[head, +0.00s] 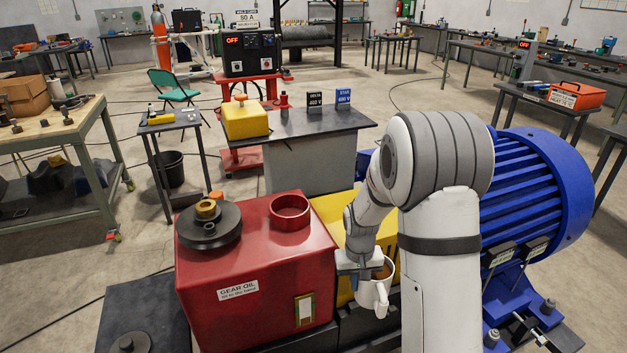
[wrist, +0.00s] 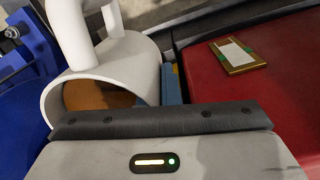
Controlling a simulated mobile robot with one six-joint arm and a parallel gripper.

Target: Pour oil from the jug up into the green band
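The white jug (head: 377,290) is at my gripper (head: 362,268), to the right of the red gearbox (head: 250,262). The jug is roughly upright in the head view, with brown oil (wrist: 98,96) inside. In the wrist view the jug (wrist: 132,62) lies against a blue finger, and my gripper appears shut on it; the contact is partly hidden. The gearbox has an open round filler collar (head: 290,212) on top and a "GEAR OIL" label (head: 238,290). Its brass-framed sight glass (head: 304,309) also shows in the wrist view (wrist: 238,54) with green marks; the oil level is unclear.
A dark stepped disc with a brass plug (head: 208,222) sits on the gearbox top, left of the collar. A large blue motor (head: 535,190) stands to the right. A yellow housing (head: 345,228) is behind the jug. A grey bench (head: 310,122) stands farther back.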

